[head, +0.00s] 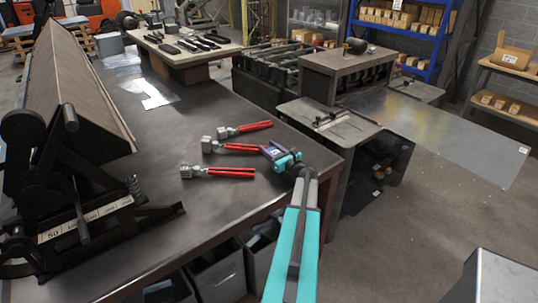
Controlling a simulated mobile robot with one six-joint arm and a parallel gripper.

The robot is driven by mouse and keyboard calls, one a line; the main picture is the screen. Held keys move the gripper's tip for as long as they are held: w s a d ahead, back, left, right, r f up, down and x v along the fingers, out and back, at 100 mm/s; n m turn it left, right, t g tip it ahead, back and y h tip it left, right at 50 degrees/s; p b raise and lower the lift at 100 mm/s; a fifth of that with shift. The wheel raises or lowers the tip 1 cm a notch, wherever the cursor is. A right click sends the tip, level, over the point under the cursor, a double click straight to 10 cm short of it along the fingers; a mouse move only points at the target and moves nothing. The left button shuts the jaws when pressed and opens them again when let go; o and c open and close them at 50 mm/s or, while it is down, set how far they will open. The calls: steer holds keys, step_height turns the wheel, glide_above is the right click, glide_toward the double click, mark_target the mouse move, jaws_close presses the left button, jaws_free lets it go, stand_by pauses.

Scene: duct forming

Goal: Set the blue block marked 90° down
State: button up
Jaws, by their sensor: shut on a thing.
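The blue block (272,152) is small and dark blue, with a pale mark on it too small to read. My gripper (277,157) is teal and dark, at the end of my arm reaching in from the bottom. It is shut on the block, close over the right part of the dark workbench (165,125). I cannot tell whether the block touches the bench top. The gripper partly hides the block.
Red-handled locking clamps lie just left of the block: one farther back (245,129), one beside it (232,147), one nearer (217,172). A bending brake (75,100) fills the bench's left. A sheet-metal piece (155,95) lies farther back. The front middle bench top is clear.

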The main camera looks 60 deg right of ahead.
steer(key=s+a+b, duration=0.1)
steer(key=s+a, duration=0.2)
steer(key=a, duration=0.1)
steer(key=s+a+r+b, duration=0.1)
steer(key=s+a+b, duration=0.1)
steer(key=s+a, duration=0.1)
steer(key=s+a+r+b, duration=0.1)
steer(key=s+a+b, duration=0.1)
steer(key=a, duration=0.4)
steer(key=shift+s+r, duration=0.1)
steer(key=shift+s, duration=0.7)
